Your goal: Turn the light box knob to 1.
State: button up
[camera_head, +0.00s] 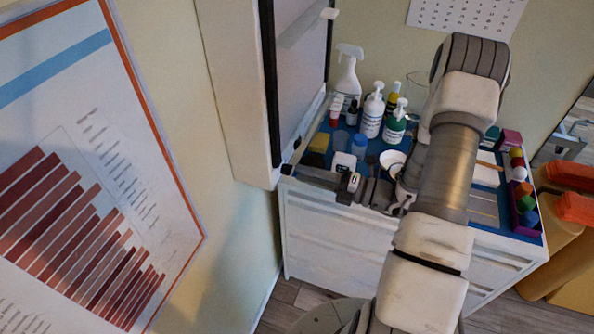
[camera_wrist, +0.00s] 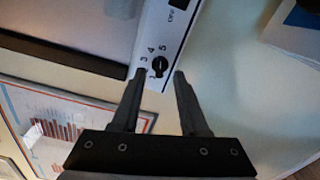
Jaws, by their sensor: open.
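The light box (camera_head: 233,95) hangs on the wall in the head view, its bright panel edge-on. In the wrist view its pale control strip (camera_wrist: 182,30) carries a black round knob (camera_wrist: 159,64) with printed numbers around it, 3, 4 and 5 being readable, and a dark switch marked OFF above. I cannot tell which number the knob points to. My gripper (camera_wrist: 159,73) is open, with one finger on each side of the knob in the picture; contact cannot be told. In the head view my gripper (camera_head: 308,174) is by the light box's lower corner, and the knob cannot be made out.
A white cabinet (camera_head: 330,238) with a blue top stands below and behind my arm. Spray and pump bottles (camera_head: 372,112), a white bowl (camera_head: 392,160) and a box of coloured balls (camera_head: 522,205) crowd it. A framed chart (camera_head: 80,190) hangs at left.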

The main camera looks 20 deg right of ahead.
aim_at(287, 170)
jog(key=shift+x, duration=1.4)
grip_shut()
